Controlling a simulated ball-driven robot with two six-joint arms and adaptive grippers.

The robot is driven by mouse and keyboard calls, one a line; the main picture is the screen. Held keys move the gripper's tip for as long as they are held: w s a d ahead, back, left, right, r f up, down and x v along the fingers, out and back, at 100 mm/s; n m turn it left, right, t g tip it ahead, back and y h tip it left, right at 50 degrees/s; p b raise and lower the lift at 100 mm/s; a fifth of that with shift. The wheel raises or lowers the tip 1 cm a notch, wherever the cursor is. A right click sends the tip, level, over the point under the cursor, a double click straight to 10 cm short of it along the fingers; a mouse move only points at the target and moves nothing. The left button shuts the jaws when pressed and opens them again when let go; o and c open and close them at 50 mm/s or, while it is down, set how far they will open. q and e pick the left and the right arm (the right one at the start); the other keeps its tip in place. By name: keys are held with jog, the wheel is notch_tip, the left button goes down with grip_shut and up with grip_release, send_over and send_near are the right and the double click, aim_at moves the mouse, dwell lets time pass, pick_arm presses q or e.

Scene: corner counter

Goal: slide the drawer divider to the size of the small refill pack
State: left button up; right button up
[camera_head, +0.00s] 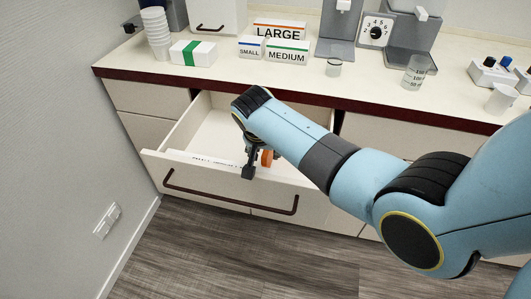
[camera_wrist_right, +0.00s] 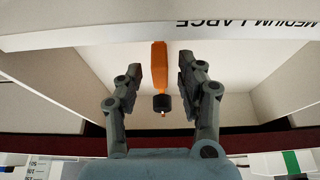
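The drawer (camera_head: 205,185) is pulled open below the counter. An orange divider part (camera_head: 267,158) shows inside it near the front wall. In the right wrist view the orange part (camera_wrist_right: 160,62) has a dark knob (camera_wrist_right: 162,103) at its lower end. My right gripper (camera_head: 259,163) is down in the drawer. In the wrist view its two fingers (camera_wrist_right: 159,75) are open, one on each side of the orange part, with gaps visible. The small pack (camera_head: 251,47), white with blue, stands on the counter beside the medium pack (camera_head: 287,52) and large pack (camera_head: 279,29). My left gripper is not in view.
A drawer scale strip (camera_wrist_right: 262,21) reads MEDIUM and LARGE upside down; the rest is cut off. On the counter (camera_head: 215,80) stand stacked cups (camera_head: 156,32), a green-striped box (camera_head: 194,53), a dial device (camera_head: 375,31) and a beaker (camera_head: 415,72). My right arm hides part of the drawer.

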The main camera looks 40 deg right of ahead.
jog(key=shift+w+d+f, duration=0.1)
jog(key=shift+f, duration=0.15)
grip_shut()
dwell(0.3)
